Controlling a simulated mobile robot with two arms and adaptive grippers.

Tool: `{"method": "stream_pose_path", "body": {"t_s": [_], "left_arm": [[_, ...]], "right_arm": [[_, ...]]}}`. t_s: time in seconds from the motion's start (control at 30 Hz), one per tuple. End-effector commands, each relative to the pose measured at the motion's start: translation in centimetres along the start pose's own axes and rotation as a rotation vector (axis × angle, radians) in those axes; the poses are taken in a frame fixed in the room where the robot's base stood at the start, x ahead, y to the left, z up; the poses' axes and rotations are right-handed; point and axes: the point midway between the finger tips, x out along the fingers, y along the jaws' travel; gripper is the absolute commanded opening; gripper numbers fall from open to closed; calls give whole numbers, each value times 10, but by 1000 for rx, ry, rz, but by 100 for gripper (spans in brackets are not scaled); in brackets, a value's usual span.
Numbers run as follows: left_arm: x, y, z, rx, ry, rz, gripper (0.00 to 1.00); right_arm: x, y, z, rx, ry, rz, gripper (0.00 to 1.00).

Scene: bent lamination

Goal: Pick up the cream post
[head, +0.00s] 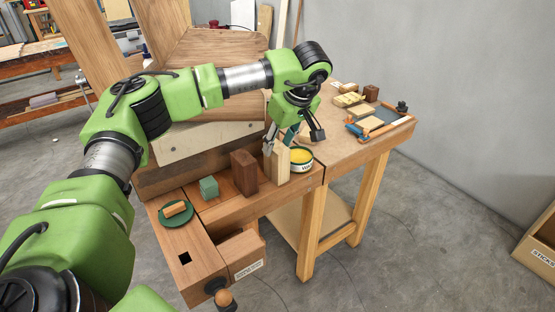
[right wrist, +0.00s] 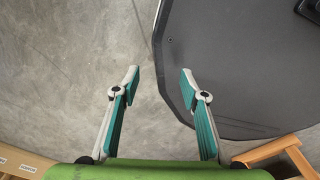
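The cream post (head: 282,165) stands upright on the wooden workbench, between a dark brown block and a yellow-topped tin. My left gripper (head: 279,143) points down at the post's top, with one finger at its left side and the other at its right, partly behind it. I cannot tell whether the fingers press on it. In the right wrist view my right gripper (right wrist: 158,76) is open and empty, above the grey floor and a dark flat panel.
The dark brown block (head: 244,172) stands close left of the post. The tin (head: 301,158) is close on its right. A green block (head: 208,187) and a green dish (head: 176,213) are further left. A blue-and-orange frame (head: 380,122) lies on the bench's far right.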

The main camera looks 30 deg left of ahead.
Motion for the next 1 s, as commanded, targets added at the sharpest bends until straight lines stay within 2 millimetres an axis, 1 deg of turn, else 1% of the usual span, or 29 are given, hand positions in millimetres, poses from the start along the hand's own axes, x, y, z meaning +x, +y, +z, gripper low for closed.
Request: {"method": "stream_pose_path", "body": {"t_s": [0.03, 0.07, 0.17, 0.27, 0.33, 0.43, 0.5, 0.6, 0.73, 0.93, 0.97, 1.0], "left_arm": [[9, -1, 0, 0, 0, -3, 38], [14, -1, 0, 0, 0, -4, 38], [24, 0, 0, -1, -1, -1, 38], [30, 0, 0, 0, -1, 1, 38], [35, -1, 0, 0, -1, -1, 38], [48, -2, 0, 0, 0, -3, 38], [59, -2, 1, 0, -1, -4, 38], [74, -2, 2, 0, -2, -3, 38], [82, -1, 2, -1, -1, 0, 38], [82, -1, 2, -1, -1, 1, 38], [82, -1, 2, -1, -1, 1, 30], [82, -1, 2, -1, -1, 1, 19]], "right_arm": [[-3, 0, 7, 0, -10, 0, 40], [-3, -1, 9, 0, -13, -1, 40], [-4, 0, 10, -1, -15, -1, 40], [-4, 1, 3, -1, -5, 1, 40], [-6, 2, -6, -1, 7, 2, 40], [-13, 4, -18, -2, 25, 4, 40], [-17, 4, -21, -2, 30, 4, 40], [-18, 4, -20, -2, 28, 4, 40], [-19, 3, -16, -2, 22, 3, 40], [-18, 2, -9, -2, 11, 2, 40], [-18, 2, -8, -3, 10, 2, 40], [-18, 2, -8, -3, 9, 1, 40]]}}
